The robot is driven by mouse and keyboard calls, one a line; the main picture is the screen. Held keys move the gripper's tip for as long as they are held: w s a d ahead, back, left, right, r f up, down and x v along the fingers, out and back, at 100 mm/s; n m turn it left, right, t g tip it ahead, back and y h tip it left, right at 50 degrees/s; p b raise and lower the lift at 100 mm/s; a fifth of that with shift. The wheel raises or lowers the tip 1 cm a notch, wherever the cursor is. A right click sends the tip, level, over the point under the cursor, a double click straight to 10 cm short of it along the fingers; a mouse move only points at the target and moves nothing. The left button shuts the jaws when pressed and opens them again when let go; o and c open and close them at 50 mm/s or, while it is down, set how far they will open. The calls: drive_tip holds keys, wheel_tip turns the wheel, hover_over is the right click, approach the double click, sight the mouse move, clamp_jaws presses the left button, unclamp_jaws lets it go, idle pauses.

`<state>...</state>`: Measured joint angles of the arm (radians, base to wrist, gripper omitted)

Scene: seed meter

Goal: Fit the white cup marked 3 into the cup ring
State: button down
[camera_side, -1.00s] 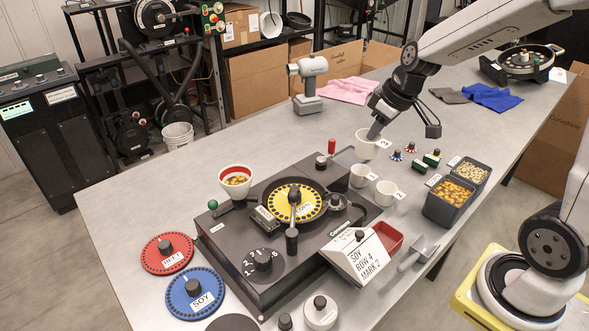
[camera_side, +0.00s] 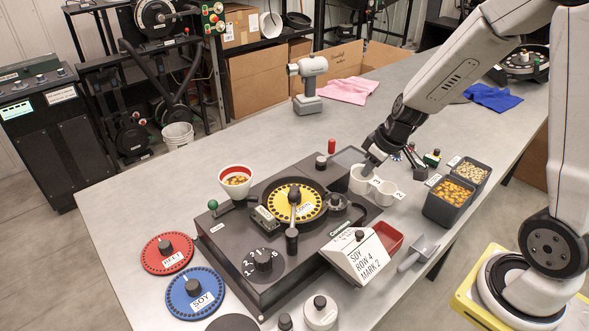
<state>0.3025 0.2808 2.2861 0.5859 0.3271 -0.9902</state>
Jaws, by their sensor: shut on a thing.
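My gripper (camera_side: 371,166) is shut on the rim of a white cup (camera_side: 360,183), just right of the black seed meter (camera_side: 225,240). The held cup has a small white tag on its right side; its number is too small to read surely. A second white cup marked 2 (camera_side: 386,196) stands on the table just right of it. Another white cup that stood here is hidden behind the held one. A dark round holder (camera_side: 337,205) on the meter's right part looks like the cup ring, but I cannot tell surely.
A yellow seed disc (camera_side: 295,205) and a red-rimmed seed cup (camera_side: 235,179) sit on the meter. A white sign box (camera_side: 357,256), a red tray (camera_side: 388,238) and a scoop (camera_side: 418,252) stand in front. Seed bins (camera_side: 448,210) stand at the right. The table's left back is clear.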

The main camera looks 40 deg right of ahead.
drive_tip(key=shift+f, duration=0.3)
drive_tip(key=shift+f, duration=2.6)
drive_tip(key=shift+f, duration=1.2)
idle(1.5)
drive_tip(key=shift+c, duration=2.2)
unclamp_jaws()
drive_tip(key=shift+r, duration=0.1)
drive_tip(key=shift+r, duration=2.9)
